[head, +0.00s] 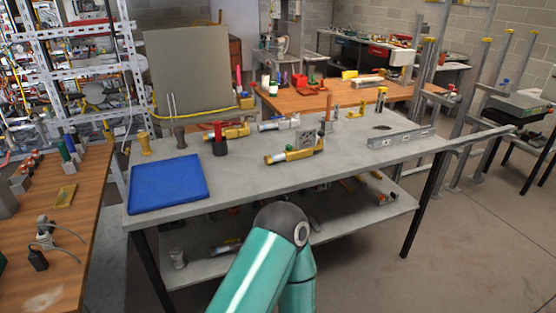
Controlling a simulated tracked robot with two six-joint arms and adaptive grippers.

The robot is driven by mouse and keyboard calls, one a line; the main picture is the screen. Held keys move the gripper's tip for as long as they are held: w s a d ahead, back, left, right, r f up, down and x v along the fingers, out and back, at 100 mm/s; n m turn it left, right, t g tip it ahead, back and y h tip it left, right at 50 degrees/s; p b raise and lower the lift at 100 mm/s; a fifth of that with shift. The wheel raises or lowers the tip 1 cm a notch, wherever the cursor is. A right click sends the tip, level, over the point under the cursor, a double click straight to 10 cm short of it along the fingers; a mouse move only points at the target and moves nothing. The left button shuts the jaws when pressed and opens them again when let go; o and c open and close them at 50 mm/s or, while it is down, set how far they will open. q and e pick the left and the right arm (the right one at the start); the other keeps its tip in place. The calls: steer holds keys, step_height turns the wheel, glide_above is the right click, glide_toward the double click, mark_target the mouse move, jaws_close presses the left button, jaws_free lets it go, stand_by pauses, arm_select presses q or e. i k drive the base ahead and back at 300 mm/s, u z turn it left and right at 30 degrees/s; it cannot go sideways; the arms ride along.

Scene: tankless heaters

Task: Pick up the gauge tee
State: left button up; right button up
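A brass-yellow fitting (280,158) with a grey, squarish gauge-like part on top lies near the middle of the grey worktable (250,178). It looks most like the gauge tee, but it is too small to be sure. Similar yellow and silver fittings (236,131) lie farther back on the same table. One of my teal arms rises from the bottom centre and bends at its dark joint in front of the table. No gripper of mine shows in the head view.
A red-handled black tool (219,141) stands behind the fitting, and a grey metal channel (400,137) lies at the right. A lower shelf (345,227) holds several parts. A wooden bench (72,215) stands left. Floor is free at right.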

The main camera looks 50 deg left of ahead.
mark_target(306, 144)
steer(key=u, duration=0.15)
steer(key=k, duration=0.4)
steer(key=u, duration=0.95)
steer(key=i, duration=1.05)
steer(key=u, duration=0.1)
